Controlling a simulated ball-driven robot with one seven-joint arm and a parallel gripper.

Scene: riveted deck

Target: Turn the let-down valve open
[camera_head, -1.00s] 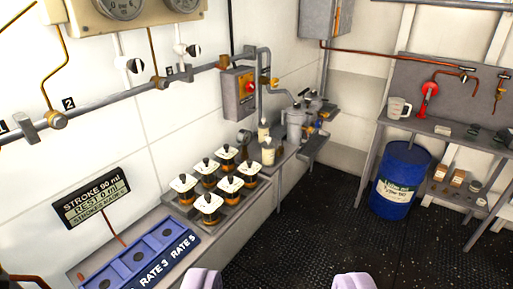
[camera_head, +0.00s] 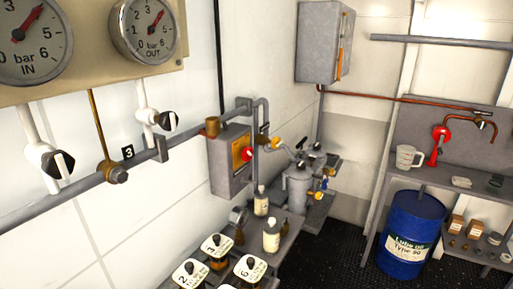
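No valve carries a readable let-down label, so I cannot tell which one it is. Two white valves with black-and-white knobs, a left one (camera_head: 58,163) and a right one (camera_head: 167,121), hang under the gauges on the wall pipe. A brass fitting (camera_head: 116,175) sits between them, with a tag 3 (camera_head: 128,152) beside it. A grey box (camera_head: 226,180) farther along has a red knob (camera_head: 246,154). A yellow-handled fitting (camera_head: 276,143) is just beyond it. The IN gauge (camera_head: 30,50) and OUT gauge (camera_head: 148,40) both show red needles. My gripper is outside the picture.
Numbered white-topped jars (camera_head: 216,245) and two small bottles (camera_head: 271,238) stand below the pipe. A grey canister (camera_head: 298,192) is on the bench behind. A blue lube oil drum (camera_head: 410,240) stands at right under a shelf with a jug (camera_head: 408,157). Dark floor (camera_head: 345,260) is clear between.

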